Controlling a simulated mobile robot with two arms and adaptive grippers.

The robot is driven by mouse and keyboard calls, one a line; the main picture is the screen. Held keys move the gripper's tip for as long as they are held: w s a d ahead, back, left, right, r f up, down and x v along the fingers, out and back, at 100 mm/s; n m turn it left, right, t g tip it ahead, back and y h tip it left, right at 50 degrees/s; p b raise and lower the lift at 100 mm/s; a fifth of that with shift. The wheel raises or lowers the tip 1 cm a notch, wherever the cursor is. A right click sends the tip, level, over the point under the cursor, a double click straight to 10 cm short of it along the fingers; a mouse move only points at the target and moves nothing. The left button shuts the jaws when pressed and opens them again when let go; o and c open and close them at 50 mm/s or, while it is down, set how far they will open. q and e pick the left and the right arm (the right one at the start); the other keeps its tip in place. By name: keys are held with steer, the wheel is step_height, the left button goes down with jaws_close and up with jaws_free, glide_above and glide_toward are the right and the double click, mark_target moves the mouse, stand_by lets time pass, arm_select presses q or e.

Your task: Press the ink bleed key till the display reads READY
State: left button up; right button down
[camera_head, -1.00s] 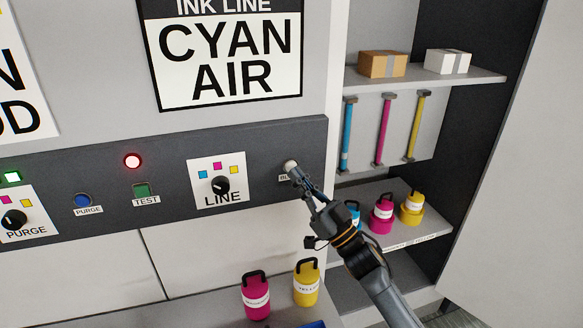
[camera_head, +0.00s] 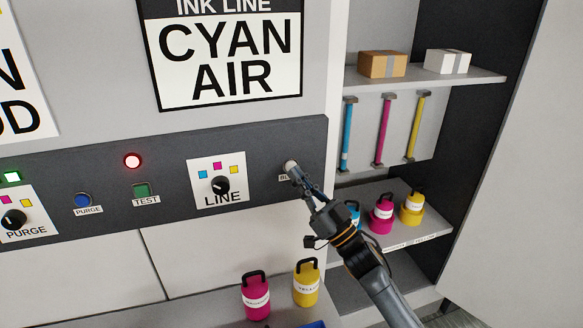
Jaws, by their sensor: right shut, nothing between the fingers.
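The display (camera_head: 228,55) above the panel reads INK LINE, CYAN AIR. The bleed key (camera_head: 290,166) is at the right end of the dark panel, a pale round button mostly hidden by my right gripper. Its label (camera_head: 284,178) is partly covered, with only its first letters showing. My right gripper (camera_head: 294,171) is shut and empty, with its fingertips at the key; I cannot tell how far the key is pressed in. My left gripper is not in view.
The panel also carries a LINE knob (camera_head: 220,186), a green TEST key (camera_head: 141,190), a blue PURGE key (camera_head: 82,200) and a lit red lamp (camera_head: 132,161). Magenta (camera_head: 256,298) and yellow (camera_head: 306,285) bottles stand below. Shelves (camera_head: 480,75) with boxes and bottles are at right.

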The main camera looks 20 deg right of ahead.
steer(key=shift+w, duration=0.35)
steer(key=shift+w+b, duration=0.3)
steer(key=shift+w, duration=0.1)
stand_by(0.6)
steer(key=shift+s, duration=0.1)
steer(key=shift+s+p, duration=0.45)
steer(key=shift+s, duration=0.35)
steer(key=s+p, duration=0.2)
steer(key=s, duration=0.3)
steer(key=shift+d, duration=0.1)
steer(key=shift+f+h, duration=0.1)
steer(key=shift+h, duration=0.2)
stand_by(0.4)
